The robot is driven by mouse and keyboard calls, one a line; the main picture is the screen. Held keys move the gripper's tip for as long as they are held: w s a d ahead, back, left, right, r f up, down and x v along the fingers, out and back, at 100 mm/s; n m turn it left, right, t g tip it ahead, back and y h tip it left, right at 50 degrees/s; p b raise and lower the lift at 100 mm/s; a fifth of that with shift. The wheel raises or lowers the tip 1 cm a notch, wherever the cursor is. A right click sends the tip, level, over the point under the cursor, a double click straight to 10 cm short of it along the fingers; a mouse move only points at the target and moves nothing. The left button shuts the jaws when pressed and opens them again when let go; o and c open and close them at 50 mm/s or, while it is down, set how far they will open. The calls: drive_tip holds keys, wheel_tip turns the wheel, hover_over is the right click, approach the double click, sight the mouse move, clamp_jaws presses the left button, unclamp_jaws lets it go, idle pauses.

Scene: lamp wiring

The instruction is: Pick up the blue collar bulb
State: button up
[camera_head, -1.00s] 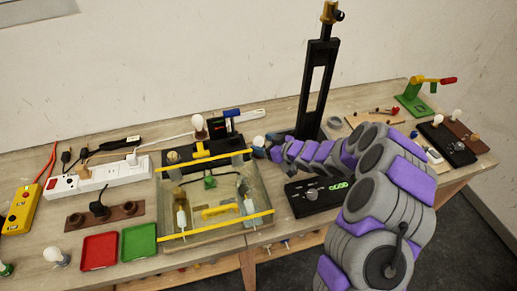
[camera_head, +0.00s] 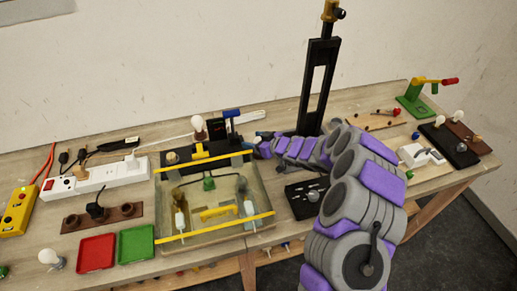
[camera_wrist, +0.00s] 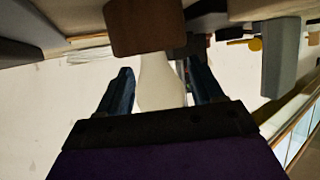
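In the wrist view, a white bulb (camera_wrist: 161,82) with a brown block (camera_wrist: 146,27) at its narrow end shows between my gripper's spread dark blue fingers (camera_wrist: 158,86). Its wide end is partly hidden by my palm. Contact cannot be told, and no blue collar shows on it. In the head view, my gripper (camera_head: 259,144) points left, just right of the yellow-barred clear box. A white bulb (camera_head: 198,122) on a brown base stands behind that box. A small blue round thing (camera_head: 415,135) lies at the right; I cannot tell whether it is a bulb's collar.
The clear box (camera_head: 215,235) with yellow bars stands in front of my gripper. A tall black post (camera_head: 318,85) rises just right of it. A black panel (camera_head: 304,205) lies below my arm. Red (camera_head: 97,252) and green (camera_head: 137,243) trays lie at left.

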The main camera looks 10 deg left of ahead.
drive_tip(key=c, duration=1)
drive_tip(key=shift+c, duration=0.2)
drive_tip(key=shift+r, duration=0.1)
